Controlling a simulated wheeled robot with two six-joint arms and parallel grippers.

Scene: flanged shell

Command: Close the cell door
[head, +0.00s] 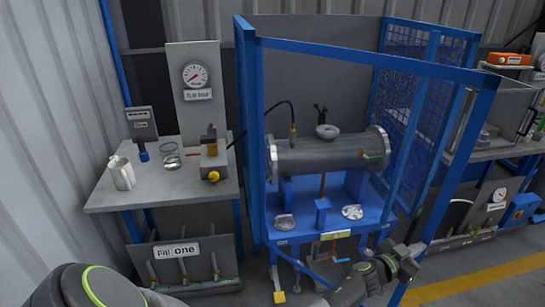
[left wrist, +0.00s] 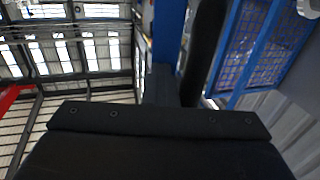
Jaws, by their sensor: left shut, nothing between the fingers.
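The blue-framed cell (head: 252,130) stands in the middle of the head view. A blue-framed mesh panel (head: 405,85) stands at its right side; I cannot tell for sure whether it is the door or a fixed wall. The cell's front appears open, with a grey flanged shell (head: 325,155) lying across the blue stand inside. My left gripper (head: 402,262) is shut and empty, low at the cell's front right, near the foot of the slanting blue post. Contact with the post is unclear. Blue mesh also shows in the left wrist view (left wrist: 252,50). My right gripper is out of view.
A grey bench (head: 150,195) with a jug (head: 121,173), gauge panel (head: 196,85) and valve stands left of the cell. Another bench with an orange box (head: 509,59) is at the right. A yellow floor line (head: 450,287) crosses the lower right floor.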

